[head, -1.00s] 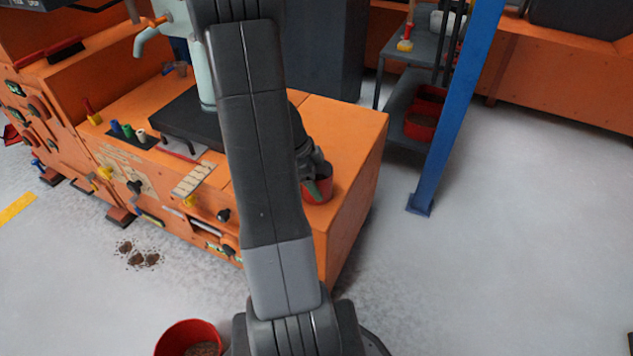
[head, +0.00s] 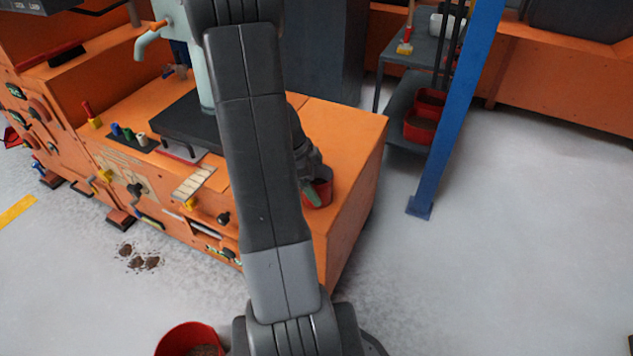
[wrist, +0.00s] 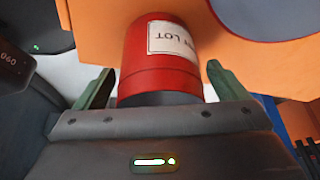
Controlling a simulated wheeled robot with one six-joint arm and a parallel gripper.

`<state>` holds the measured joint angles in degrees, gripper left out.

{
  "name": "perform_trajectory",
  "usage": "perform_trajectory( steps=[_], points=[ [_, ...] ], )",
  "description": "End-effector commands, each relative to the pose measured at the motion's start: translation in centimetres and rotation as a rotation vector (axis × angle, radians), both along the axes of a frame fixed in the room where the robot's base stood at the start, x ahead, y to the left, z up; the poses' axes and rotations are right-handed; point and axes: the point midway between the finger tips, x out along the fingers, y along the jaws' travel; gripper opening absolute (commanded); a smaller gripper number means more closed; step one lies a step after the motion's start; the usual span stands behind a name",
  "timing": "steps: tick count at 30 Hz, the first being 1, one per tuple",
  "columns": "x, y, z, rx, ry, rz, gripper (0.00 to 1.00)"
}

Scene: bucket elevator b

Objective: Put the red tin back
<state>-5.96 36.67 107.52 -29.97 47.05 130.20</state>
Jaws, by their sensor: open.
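The red tin (head: 323,188) stands on the orange bench top near its right front corner, partly hidden by my arm and gripper (head: 309,182) in the head view. In the wrist view the red tin (wrist: 137,62) carries a white label with dark lettering, partly legible as "LOT". My gripper (wrist: 160,75) is open, with one green finger on each side of the tin.
The orange bench (head: 352,150) has clear top to the right of the tin. A blue post (head: 452,115) stands to the right, beside a grey shelf (head: 402,90) with red bins (head: 420,127). A red bucket (head: 190,338) stands on the floor in front.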

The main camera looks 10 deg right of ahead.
Motion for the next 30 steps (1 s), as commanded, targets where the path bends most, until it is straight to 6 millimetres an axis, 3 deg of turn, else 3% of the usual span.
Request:
perform_trajectory(
  steps=[9,15,30],
  points=[
    [0.7,2.7,6.9,0.001,-0.006,0.002,0.93],
    [0.9,3.8,9.5,0.001,-0.004,0.002,0.93],
    [0.9,4.1,10.2,0.000,-0.001,0.001,0.93]
  ],
)
